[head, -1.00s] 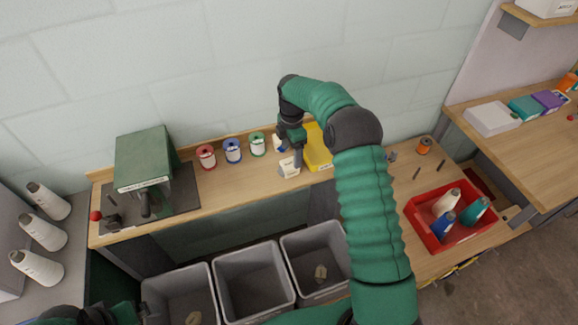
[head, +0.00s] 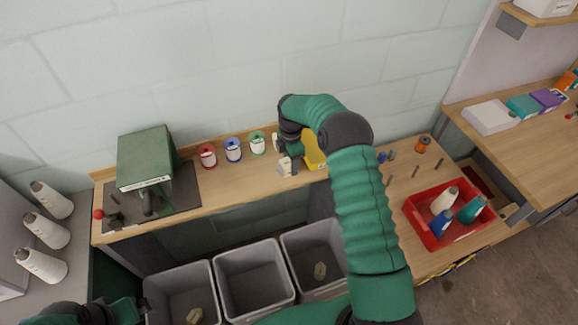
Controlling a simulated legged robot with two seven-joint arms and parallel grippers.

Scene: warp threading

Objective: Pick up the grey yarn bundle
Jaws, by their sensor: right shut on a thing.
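My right gripper (head: 290,162) is low at the middle of the wooden workbench, beside the yellow bin. It is shut on a small pale grey-white bundle (head: 285,168), which I take to be the grey yarn bundle. The fingers and wrist hide part of it, and I cannot tell whether it still touches the bench. My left gripper (head: 130,311) is at the bottom left edge, partly out of view, and its jaws are not clear.
Red, blue and green spools (head: 233,150) stand along the bench's back. A yellow bin (head: 314,152) is partly behind my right arm. A green machine (head: 146,158) stands left. Three grey bins (head: 252,278) are in front. A red tray (head: 431,238) with cones is right.

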